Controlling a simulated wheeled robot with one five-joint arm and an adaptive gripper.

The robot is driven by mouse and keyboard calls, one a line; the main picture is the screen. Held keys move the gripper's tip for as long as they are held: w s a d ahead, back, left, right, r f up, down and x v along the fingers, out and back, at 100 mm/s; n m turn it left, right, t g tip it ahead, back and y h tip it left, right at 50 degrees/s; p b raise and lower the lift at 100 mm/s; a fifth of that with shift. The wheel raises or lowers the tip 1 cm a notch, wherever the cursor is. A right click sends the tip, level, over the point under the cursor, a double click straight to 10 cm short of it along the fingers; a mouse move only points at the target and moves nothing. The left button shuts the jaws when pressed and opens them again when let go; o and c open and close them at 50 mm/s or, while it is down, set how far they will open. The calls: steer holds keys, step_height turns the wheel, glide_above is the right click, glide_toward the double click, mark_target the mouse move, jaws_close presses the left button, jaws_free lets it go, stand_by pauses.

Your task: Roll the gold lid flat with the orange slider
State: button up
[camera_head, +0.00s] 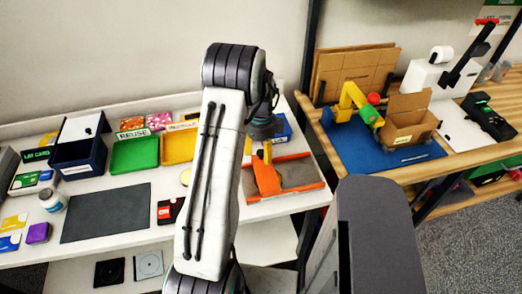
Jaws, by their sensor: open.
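The orange slider (267,178) stands on a grey bed with orange edges (300,172), right of my arm. A yellow upright piece rises at its top, just below my gripper (264,136). My gripper is dark, points down and is open. I cannot tell whether its fingers touch the yellow piece or stay above it. A small yellow round edge (185,177) shows left of my arm and may be the gold lid; my arm hides the rest. I cannot make out a lid on the grey bed.
Green (135,155) and yellow (180,146) trays, a dark blue box (80,158) and a dark mat (105,213) are on the white table. A wooden bench (455,160) at right holds a blue mat (375,152) with a cardboard box (408,120). A dark post (310,50) stands between.

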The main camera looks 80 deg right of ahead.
steer(key=shift+c, duration=0.2)
jaws_close()
stand_by(0.5)
